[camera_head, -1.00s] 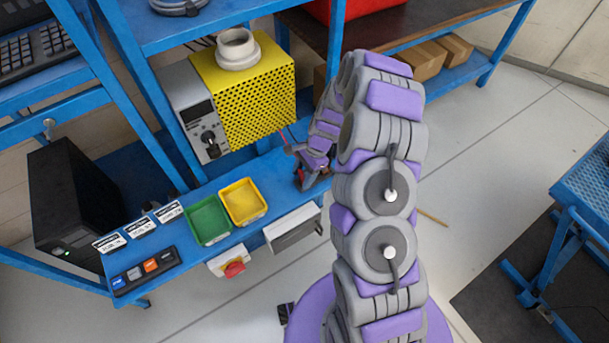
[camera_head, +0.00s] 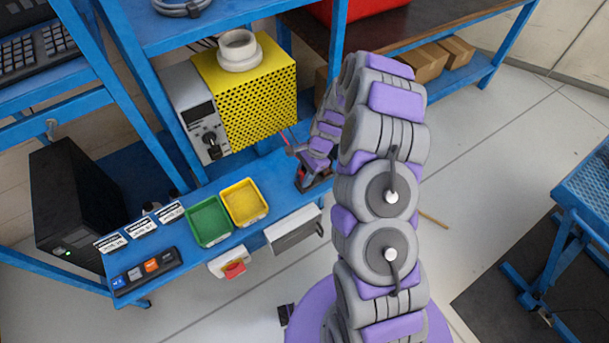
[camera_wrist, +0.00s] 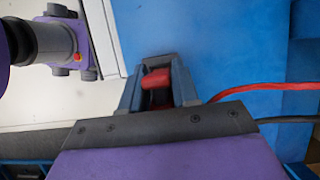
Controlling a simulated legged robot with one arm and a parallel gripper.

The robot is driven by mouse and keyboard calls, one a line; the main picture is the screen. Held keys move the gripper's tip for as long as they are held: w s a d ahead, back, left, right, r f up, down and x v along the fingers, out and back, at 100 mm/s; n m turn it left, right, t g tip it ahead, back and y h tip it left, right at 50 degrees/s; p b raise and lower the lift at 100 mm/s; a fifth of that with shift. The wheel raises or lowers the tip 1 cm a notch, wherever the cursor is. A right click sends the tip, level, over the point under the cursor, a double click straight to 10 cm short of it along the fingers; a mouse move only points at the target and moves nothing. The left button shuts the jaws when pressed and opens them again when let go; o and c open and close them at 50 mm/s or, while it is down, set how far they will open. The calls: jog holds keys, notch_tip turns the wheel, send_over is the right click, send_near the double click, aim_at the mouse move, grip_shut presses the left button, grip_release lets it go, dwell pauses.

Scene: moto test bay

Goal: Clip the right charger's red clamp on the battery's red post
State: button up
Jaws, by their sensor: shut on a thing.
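My gripper (camera_wrist: 158,92) is shut on the red clamp (camera_wrist: 155,79), which shows between the two fingers in the wrist view. A red cable (camera_wrist: 265,86) runs off to the right from behind the gripper there, with a black cable (camera_wrist: 290,119) below it. In the head view my gripper (camera_head: 312,178) is low over the right end of the blue bench, partly hidden by my arm. The clamp is too small to make out there. I cannot identify the battery or its red post in either view, and cannot tell whether the clamp touches anything.
A yellow perforated box (camera_head: 250,95) and a grey power unit (camera_head: 198,112) stand left of my gripper. A green bin (camera_head: 208,222) and a yellow bin (camera_head: 244,202) sit on the blue bench (camera_head: 185,262). A black case (camera_head: 75,205) stands at far left.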

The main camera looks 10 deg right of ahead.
aim_at(303, 171)
jog(key=shift+r, duration=0.6)
notch_tip(303, 171, up, 2)
jog(key=shift+r+p, duration=0.25)
jog(key=shift+p, duration=0.35)
jog(key=s+d+r+p, duration=0.1)
jog(key=s+p, duration=0.1)
jog(key=s, duration=1.4)
jog(key=shift+r, duration=0.15)
jog(key=shift+w+d, duration=0.1)
